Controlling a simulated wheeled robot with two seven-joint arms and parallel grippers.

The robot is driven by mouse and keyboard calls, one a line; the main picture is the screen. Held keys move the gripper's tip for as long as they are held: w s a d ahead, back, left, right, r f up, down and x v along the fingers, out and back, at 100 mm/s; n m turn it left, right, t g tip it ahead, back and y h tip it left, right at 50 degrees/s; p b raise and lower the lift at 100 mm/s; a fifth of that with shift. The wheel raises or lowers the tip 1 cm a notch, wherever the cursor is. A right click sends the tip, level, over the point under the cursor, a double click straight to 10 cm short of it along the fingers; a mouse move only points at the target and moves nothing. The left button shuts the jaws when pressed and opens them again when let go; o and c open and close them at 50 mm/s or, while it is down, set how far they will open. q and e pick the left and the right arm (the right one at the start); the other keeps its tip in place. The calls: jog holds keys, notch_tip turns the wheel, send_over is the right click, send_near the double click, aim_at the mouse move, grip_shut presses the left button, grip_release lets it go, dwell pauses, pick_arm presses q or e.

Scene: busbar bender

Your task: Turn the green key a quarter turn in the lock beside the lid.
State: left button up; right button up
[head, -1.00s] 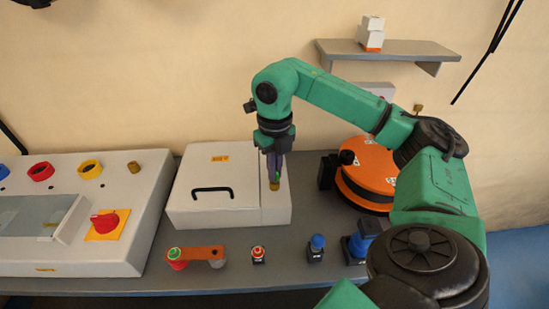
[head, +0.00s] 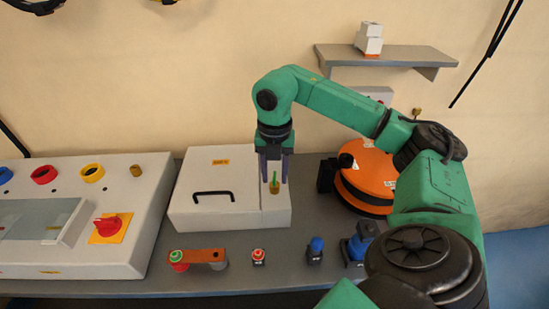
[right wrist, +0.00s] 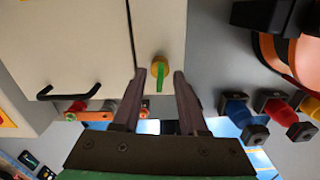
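The green key (head: 274,178) stands in the brass lock (head: 275,188) on the narrow strip to the right of the lid (head: 215,174) of the white box. In the right wrist view the key (right wrist: 160,79) shows as a thin upright strip over the round lock (right wrist: 157,64). My right gripper (head: 274,169) is open above the lock, one finger on each side of the key. The wrist view shows a clear gap between the key and each finger of the gripper (right wrist: 159,75). The lid is down, with a black handle (head: 213,193). My left gripper is not in view.
A white control panel (head: 140,215) stands to the left, and an orange round device (head: 372,172) to the right. A brown bar (head: 197,256), a red button (head: 258,254) and blue-topped parts (head: 316,245) sit in front. A shelf (head: 388,54) is on the wall.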

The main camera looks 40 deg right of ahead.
notch_tip(320, 180, up, 6)
jog(key=shift+w+f, duration=0.1)
notch_tip(320, 180, up, 9)
jog(key=p, duration=0.6)
jog(key=shift+f, duration=0.15)
jog(key=shift+f, duration=0.1)
